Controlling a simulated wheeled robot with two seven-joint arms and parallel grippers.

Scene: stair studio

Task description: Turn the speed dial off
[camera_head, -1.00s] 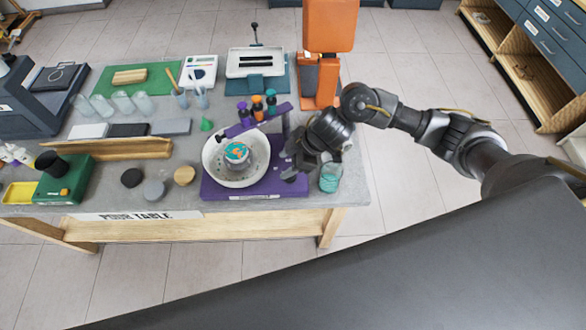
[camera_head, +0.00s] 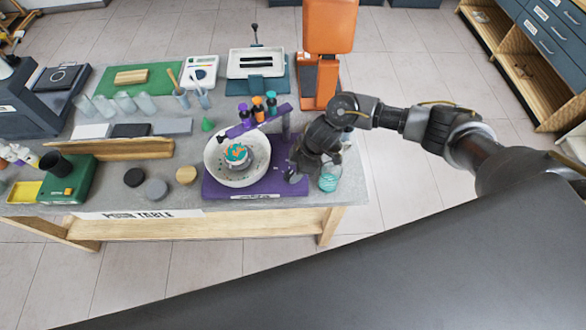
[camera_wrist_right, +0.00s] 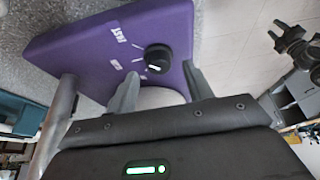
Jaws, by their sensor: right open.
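The spin machine has a purple base (camera_head: 275,190) with a white bowl (camera_head: 212,158) on it. Inside the bowl is a teal and orange painted piece (camera_head: 237,155), with coloured specks around it. The black speed dial (camera_wrist_right: 157,57) sits on the purple base in the right wrist view, with a white mark on its face. White tick lines and a FAST label (camera_wrist_right: 119,33) are beside it; other labels are too small to read. My right gripper (camera_wrist_right: 160,70) is open, its fingers to either side near the dial; contact cannot be told. In the head view my right gripper (camera_head: 297,175) hides the dial. My left gripper is not in view.
A purple rack (camera_head: 245,128) with several small bottles stands behind the bowl. A teal-lidded jar (camera_head: 328,182) stands close to the right gripper at the table's right edge. An orange machine (camera_head: 322,75) rises behind. Round discs lie left of the base.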

